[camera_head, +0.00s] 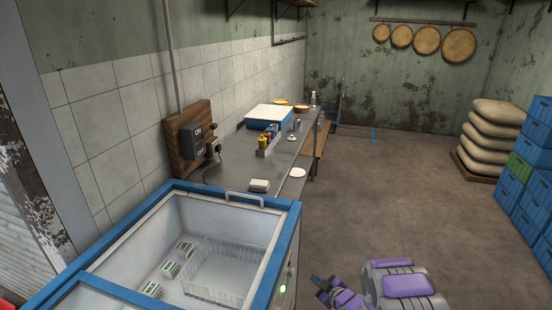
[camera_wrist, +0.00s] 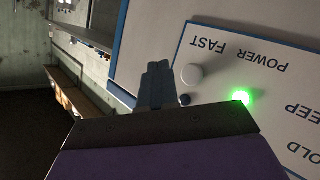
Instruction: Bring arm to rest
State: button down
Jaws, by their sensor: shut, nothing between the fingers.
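My arm, grey and purple, shows at the bottom right of the head view, to the right of the open chest freezer (camera_head: 292,235). My gripper (camera_head: 316,279) is at the arm's left end, close to the freezer's side. In the wrist view my gripper (camera_wrist: 158,66) is shut and empty. Its fingertips are in front of the freezer's control panel (camera_wrist: 235,60), near a round knob (camera_wrist: 191,75) and a lit green light (camera_wrist: 240,96). Whether the fingers touch the panel I cannot tell.
Several small cartons (camera_head: 170,268) and a wire basket (camera_head: 215,292) are inside the freezer. A long counter (camera_head: 225,172) runs along the left wall behind it. Stacked sacks (camera_head: 490,140) and blue crates (camera_head: 520,185) stand at the right. The floor (camera_head: 390,190) between is clear.

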jog(key=s+d+r+m+g+h, duration=0.4)
jog(key=d+r+h, duration=0.4)
jog(key=d+r, duration=0.5)
jog(key=s+r+m+g+h, duration=0.2)
jog(key=s+r, duration=0.4)
jog(key=r, duration=0.1)
jog(key=s+a+r+m+g+y, duration=0.1)
jog(key=s+a+r+g, duration=0.2)
jog(key=s, duration=1)
jog(key=s+a+r+m+g+y, duration=0.1)
jog(key=s+a+r, duration=0.3)
jog(key=s, duration=1)
jog(key=s+a+r+m+g+y, duration=0.1)
jog(key=s+a+r+m+g, duration=0.2)
jog(key=s+a, duration=0.6)
jog(key=s+r+g, duration=0.1)
jog(key=s, duration=0.4)
jog(key=shift+r+g, duration=0.15)
jog(key=shift+g, duration=0.15)
jog(key=shift+w, duration=0.1)
